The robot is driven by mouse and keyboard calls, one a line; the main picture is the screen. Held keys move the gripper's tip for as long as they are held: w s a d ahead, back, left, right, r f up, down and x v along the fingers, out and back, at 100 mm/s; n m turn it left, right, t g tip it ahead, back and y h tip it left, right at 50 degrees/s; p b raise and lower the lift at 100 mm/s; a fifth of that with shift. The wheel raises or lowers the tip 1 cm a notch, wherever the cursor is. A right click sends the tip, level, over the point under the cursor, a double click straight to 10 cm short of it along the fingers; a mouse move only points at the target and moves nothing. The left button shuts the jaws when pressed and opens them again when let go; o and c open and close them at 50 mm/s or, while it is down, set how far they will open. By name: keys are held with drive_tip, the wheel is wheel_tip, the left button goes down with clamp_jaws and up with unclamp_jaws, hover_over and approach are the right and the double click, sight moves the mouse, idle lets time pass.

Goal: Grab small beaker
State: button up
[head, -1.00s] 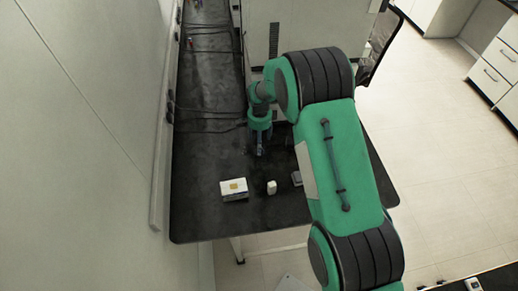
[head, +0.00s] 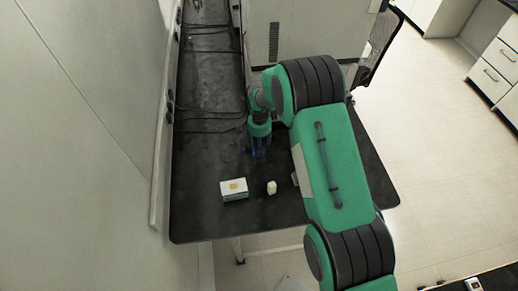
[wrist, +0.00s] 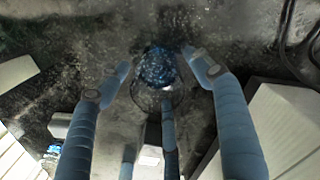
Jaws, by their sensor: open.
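The small beaker (wrist: 157,88) shows in the wrist view as a clear round vessel with blue speckled contents, near the middle of the picture. My gripper (wrist: 157,66) is open, with its blue-grey fingers spread on either side of the beaker and a third finger below it in the picture. I cannot tell whether any finger touches the glass. In the head view my gripper (head: 260,147) points down over the dark bench. The beaker cannot be made out there.
On the dark bench (head: 205,150), a white box (head: 234,190) and a small white item (head: 271,188) lie nearer the front edge. Black cables (head: 210,115) run across the bench behind. A large pale cabinet (head: 320,30) stands at the back. The bench's front left is clear.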

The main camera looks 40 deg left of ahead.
drive_tip(key=c, duration=1.3)
drive_tip(key=shift+r, duration=0.2)
drive_tip(key=shift+r, duration=4.8)
